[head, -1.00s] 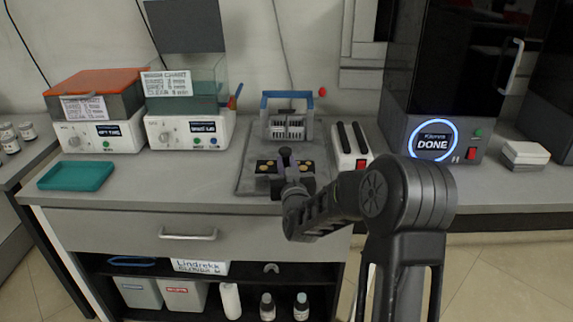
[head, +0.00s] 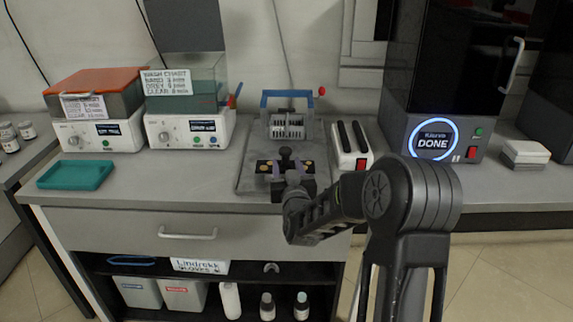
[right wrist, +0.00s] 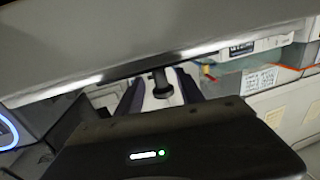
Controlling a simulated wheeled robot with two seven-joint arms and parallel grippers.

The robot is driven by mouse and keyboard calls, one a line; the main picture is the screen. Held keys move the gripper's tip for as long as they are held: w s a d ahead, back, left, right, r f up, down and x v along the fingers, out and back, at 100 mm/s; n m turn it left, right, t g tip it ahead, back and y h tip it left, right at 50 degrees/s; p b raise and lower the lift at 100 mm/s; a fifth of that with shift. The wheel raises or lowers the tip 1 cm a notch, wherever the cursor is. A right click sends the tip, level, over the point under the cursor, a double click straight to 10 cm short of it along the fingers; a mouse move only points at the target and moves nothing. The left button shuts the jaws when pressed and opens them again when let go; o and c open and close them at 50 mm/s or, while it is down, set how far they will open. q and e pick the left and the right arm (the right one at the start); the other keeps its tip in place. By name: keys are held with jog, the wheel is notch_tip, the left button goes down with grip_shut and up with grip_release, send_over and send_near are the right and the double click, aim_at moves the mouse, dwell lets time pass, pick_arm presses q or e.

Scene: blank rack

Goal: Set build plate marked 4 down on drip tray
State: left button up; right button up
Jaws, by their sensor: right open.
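A dark build plate (head: 265,169) with an upright black knob (head: 285,153) and gold discs is at the front of a flat grey tray (head: 246,180), apparently resting on it. No number is readable. The grey tray looks like the drip tray, but I see no label. My right gripper (head: 292,171) is at the plate, with its pale purple fingers spread on both sides below the knob. In the right wrist view the black knob (right wrist: 160,82) stands between the open fingers. The hand hides part of the plate. My left gripper is out of view.
A blue-handled rack (head: 287,126) stands just behind. A white box with black slots (head: 350,150) is close on the right, then the printer reading DONE (head: 435,138). A teal tray (head: 75,175) and two wash machines (head: 187,133) are left. Bare bench lies between.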

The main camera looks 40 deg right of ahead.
jog(key=v, duration=0.7)
dwell(0.4)
